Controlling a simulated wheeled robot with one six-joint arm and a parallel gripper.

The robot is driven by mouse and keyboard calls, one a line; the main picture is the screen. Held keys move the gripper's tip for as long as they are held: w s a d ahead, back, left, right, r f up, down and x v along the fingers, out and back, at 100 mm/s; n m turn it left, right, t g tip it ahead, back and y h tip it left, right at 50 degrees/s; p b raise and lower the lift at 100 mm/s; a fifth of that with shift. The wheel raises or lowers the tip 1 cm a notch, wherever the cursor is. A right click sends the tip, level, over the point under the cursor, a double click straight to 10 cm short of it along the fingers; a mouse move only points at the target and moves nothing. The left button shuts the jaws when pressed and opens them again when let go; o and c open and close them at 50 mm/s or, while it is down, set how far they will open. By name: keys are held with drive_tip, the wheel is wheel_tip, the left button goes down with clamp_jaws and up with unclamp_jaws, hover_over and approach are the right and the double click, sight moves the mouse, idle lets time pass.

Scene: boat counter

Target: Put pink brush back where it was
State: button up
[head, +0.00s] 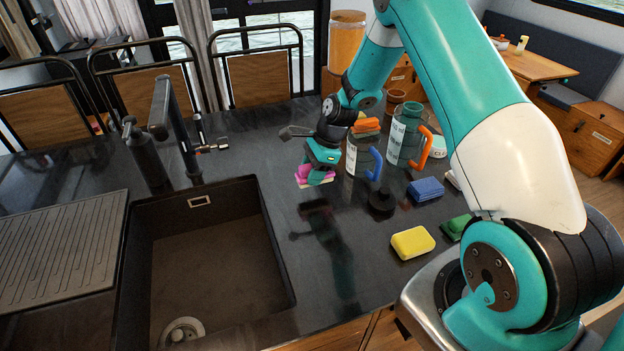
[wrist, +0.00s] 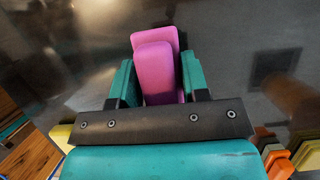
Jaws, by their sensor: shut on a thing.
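The pink brush (wrist: 156,66) is between the two teal fingers of my gripper (wrist: 159,82) in the wrist view, and the gripper is shut on it. In the head view the brush (head: 304,173) shows as a small pink patch with a pale lower edge under my gripper (head: 319,166). It is over the dark countertop, right of the sink and left of the jugs. I cannot tell whether it touches the counter. Part of the brush is hidden by the fingers.
The sink (head: 285,262) opens at the left, with a black faucet (head: 172,120) behind it. A clear jug with a blue handle (head: 375,164) and one with an orange handle (head: 423,150) stand right of the gripper. Blue (head: 426,189), yellow (head: 412,243) and green (head: 456,227) blocks lie nearer.

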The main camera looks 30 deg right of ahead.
drive_tip(key=shift+f+p, duration=0.5)
drive_tip(key=shift+f, duration=1.55)
drive_tip(key=shift+f, duration=0.1)
drive_tip(key=o, duration=1)
drive_tip(key=shift+c, duration=0.2)
